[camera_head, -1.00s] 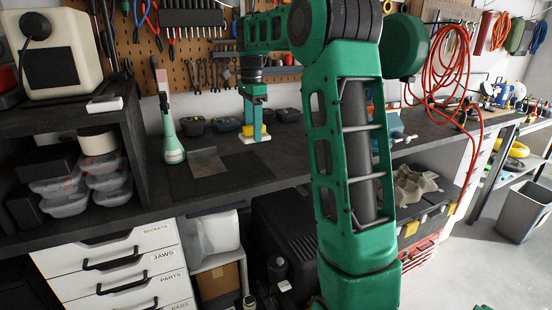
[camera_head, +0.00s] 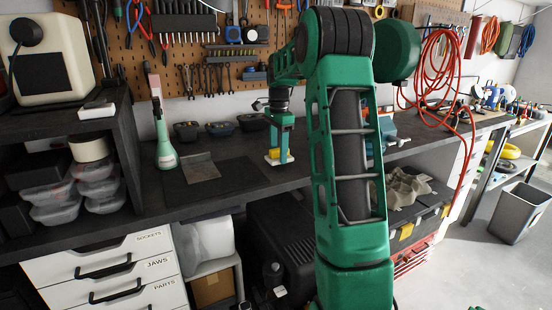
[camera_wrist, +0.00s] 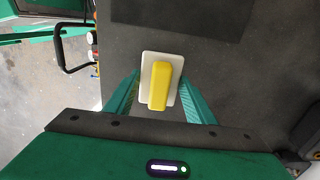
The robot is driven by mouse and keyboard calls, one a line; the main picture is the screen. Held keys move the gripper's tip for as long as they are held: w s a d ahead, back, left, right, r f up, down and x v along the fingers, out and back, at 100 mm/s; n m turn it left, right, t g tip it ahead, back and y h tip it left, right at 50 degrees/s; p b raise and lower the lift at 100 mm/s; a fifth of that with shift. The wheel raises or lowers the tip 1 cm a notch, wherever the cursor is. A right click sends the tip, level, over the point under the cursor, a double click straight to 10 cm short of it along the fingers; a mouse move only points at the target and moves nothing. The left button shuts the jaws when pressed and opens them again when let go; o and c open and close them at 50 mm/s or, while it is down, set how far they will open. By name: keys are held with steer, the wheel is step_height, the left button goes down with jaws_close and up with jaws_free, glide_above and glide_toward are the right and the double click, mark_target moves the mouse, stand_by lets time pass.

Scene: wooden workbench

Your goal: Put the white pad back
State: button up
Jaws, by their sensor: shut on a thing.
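The white pad (camera_wrist: 147,64) is a flat rounded rectangle with a yellow block handle (camera_wrist: 160,84) on top. In the wrist view my gripper (camera_wrist: 160,92) has its green fingers on both sides of the handle and is shut on it. In the head view the white pad (camera_head: 279,159) is below my gripper (camera_head: 279,148), near the right edge of a dark mat (camera_head: 235,180). The pad looks level. I cannot tell whether it touches the bench or hangs just above it.
Small dark bins (camera_head: 220,129) line the back below the pegboard. A teal vise (camera_head: 386,130) is at the right, partly behind my arm. The dark bench (camera_head: 120,224) is clear in front.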

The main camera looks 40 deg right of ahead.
steer(key=shift+f, duration=1)
steer(key=o, duration=0.9)
steer(key=shift+f, duration=0.1)
steer(key=shift+o, duration=0.2)
